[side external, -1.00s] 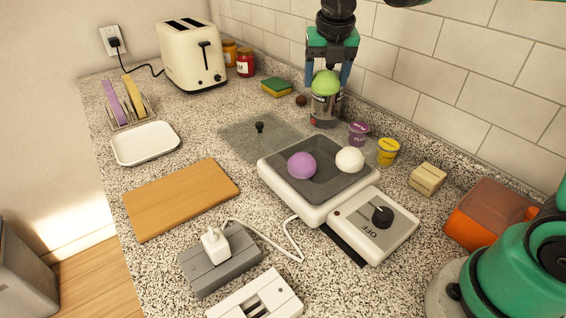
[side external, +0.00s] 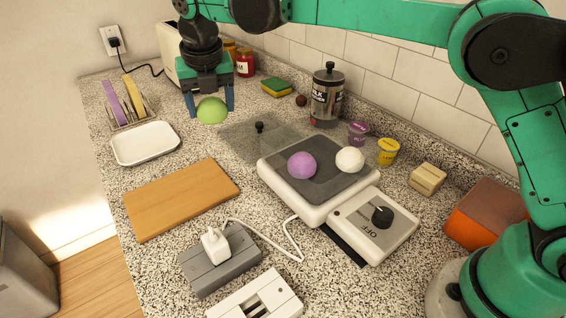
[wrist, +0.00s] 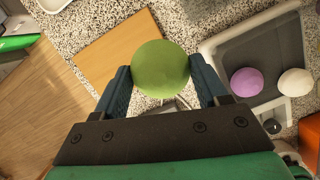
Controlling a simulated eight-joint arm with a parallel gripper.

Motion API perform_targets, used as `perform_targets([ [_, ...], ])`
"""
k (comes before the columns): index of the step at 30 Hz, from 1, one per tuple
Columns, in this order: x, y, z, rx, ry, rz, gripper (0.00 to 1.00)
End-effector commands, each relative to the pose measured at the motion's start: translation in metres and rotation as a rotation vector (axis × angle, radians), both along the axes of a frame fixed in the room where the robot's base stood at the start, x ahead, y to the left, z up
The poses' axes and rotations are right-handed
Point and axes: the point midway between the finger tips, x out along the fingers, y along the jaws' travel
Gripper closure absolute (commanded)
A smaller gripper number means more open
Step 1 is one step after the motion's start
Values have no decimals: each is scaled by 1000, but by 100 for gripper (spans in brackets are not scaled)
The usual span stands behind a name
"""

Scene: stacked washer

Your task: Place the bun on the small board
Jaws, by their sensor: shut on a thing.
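My gripper (side external: 211,108) is shut on a green bun (side external: 211,111) and holds it in the air behind the small board, near the toaster. In the wrist view the green bun (wrist: 160,69) sits between the two dark fingers of my gripper (wrist: 163,82). The small board (side external: 182,199), a plain wooden rectangle, lies bare on the counter at left. It also shows in the wrist view (wrist: 112,52), partly hidden by the bun and a finger. A purple bun (side external: 301,166) and a white bun (side external: 349,160) rest on the grey plate of the cooker.
The cooker (side external: 310,207) stands right of the board. A white tray (side external: 145,143) and a rack (side external: 127,110) are at left. A glass lid (side external: 245,140) with a black knob lies behind the cooker. A power strip (side external: 220,262) is in front.

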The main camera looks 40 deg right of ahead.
Motion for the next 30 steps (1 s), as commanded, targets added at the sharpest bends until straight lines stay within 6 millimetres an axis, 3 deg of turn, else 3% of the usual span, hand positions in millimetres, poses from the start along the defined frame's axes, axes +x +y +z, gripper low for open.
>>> perform_targets([
  [1, 0, 23, -13, -1, -1, 31, 86],
  [3, -3, 47, -28, -1, -1, 62, 86],
  [9, -10, 86, -54, -1, -3, 110, 86],
  [24, -12, 91, -128, 0, -2, 115, 86],
  [30, -12, 90, -138, 0, -2, 115, 86],
])
